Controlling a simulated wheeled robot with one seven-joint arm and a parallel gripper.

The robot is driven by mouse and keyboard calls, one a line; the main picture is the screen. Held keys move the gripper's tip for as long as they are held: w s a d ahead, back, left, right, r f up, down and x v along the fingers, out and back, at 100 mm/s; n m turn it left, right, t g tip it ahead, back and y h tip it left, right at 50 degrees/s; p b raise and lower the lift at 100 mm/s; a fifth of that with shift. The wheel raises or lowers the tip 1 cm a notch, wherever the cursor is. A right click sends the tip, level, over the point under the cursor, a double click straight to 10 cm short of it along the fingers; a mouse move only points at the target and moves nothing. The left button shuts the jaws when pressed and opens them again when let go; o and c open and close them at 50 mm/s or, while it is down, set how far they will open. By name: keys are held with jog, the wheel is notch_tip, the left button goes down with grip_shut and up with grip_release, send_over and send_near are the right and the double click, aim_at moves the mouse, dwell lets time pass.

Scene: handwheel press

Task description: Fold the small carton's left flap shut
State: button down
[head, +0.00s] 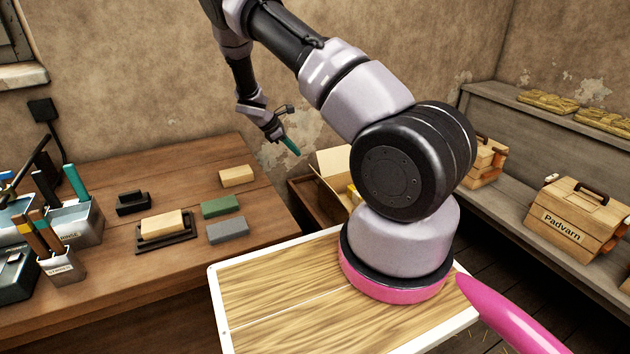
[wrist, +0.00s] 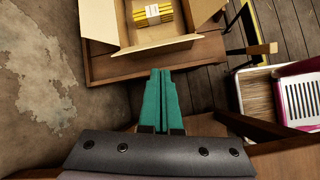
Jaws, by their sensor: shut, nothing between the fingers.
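The small carton (wrist: 122,49) is at the top of the wrist view, cut off by the frame edge. Its flaps that show stand open, one on the left (wrist: 99,20) and one on the right (wrist: 203,10). Yellow items (wrist: 152,14) lie inside. In the head view the carton (head: 331,182) is partly hidden behind my arm, with a pale flap (head: 334,160) raised. My gripper (head: 293,148) has teal fingers, pressed together and empty. In the wrist view the fingertips (wrist: 160,72) point at the carton's near side, apart from it.
The carton stands on a brown wooden surface (wrist: 110,68) beside the workbench (head: 110,265). The bench holds several blocks and tool bins (head: 60,265). A shelf on the right carries wooden boxes (head: 575,222). The bare wall (wrist: 35,90) is close on the wrist view's left.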

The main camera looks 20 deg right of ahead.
jog(key=d+f+n, duration=0.1)
jog(key=d+f, duration=0.3)
jog(key=f, duration=0.3)
jog(key=d+f+n+h, duration=0.1)
jog(key=d+f, duration=0.3)
jog(key=f, duration=0.4)
jog(key=shift+w+f+n+h, duration=0.15)
jog(key=shift+w+n+h, duration=0.15)
jog(key=shift+n, duration=0.4)
jog(key=shift+d, duration=0.25)
jog(key=shift+d+r+y, duration=0.2)
jog(key=shift+r+y, duration=0.1)
jog(key=shift+y, duration=0.1)
